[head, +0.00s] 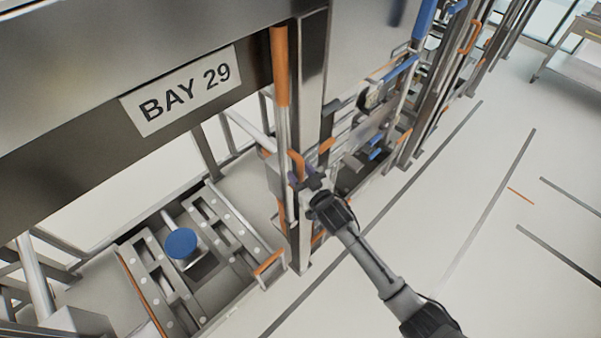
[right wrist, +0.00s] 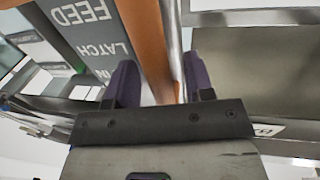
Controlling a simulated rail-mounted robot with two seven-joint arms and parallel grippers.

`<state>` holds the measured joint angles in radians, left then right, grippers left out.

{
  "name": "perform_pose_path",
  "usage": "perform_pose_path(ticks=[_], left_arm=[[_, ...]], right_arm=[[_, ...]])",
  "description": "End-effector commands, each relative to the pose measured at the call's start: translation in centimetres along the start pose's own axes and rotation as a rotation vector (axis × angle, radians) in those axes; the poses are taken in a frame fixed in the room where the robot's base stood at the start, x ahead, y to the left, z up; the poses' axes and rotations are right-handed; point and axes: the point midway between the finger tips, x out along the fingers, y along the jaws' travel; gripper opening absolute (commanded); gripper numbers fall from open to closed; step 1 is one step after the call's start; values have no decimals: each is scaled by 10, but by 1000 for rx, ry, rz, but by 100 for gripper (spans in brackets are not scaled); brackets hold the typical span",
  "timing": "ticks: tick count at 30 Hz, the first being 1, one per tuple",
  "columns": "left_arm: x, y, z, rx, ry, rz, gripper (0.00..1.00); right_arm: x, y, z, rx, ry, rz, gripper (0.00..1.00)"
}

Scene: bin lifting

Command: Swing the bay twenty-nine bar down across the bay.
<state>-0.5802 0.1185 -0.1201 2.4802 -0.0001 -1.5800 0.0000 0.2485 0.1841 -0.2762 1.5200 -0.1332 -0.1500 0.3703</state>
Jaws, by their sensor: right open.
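The bay twenty-nine bar appears to be the upright metal bar with an orange upper end (head: 280,68), standing along the post right of the BAY 29 sign (head: 188,90). My right gripper (head: 303,182) is at the lower part of this post, beside an orange piece. In the right wrist view its purple fingers (right wrist: 160,88) are apart, with an orange strip (right wrist: 148,45) and a metal tube (right wrist: 173,30) between or just beyond them. I cannot tell whether the fingers touch either one. My left gripper is out of view.
A floor frame with a blue round cap (head: 181,243) stands below the sign. A grey FEED and LATCH label (right wrist: 85,30) is beside the orange strip. More bays with blue and orange handles line the right. The floor (head: 450,230) in front is open.

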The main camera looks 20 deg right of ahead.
Motion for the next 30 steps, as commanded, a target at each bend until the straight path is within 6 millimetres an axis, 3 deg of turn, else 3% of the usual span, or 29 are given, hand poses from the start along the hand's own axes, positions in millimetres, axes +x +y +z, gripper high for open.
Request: perform_pose_path(ticks=[8, 23, 30], left_arm=[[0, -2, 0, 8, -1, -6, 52], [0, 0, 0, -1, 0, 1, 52], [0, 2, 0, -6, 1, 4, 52]], right_arm=[[1, 0, 0, 0, 0, 0, 48], [0, 0, 0, 0, -1, 0, 0], [0, 0, 0, 0, -1, 0, 0]])
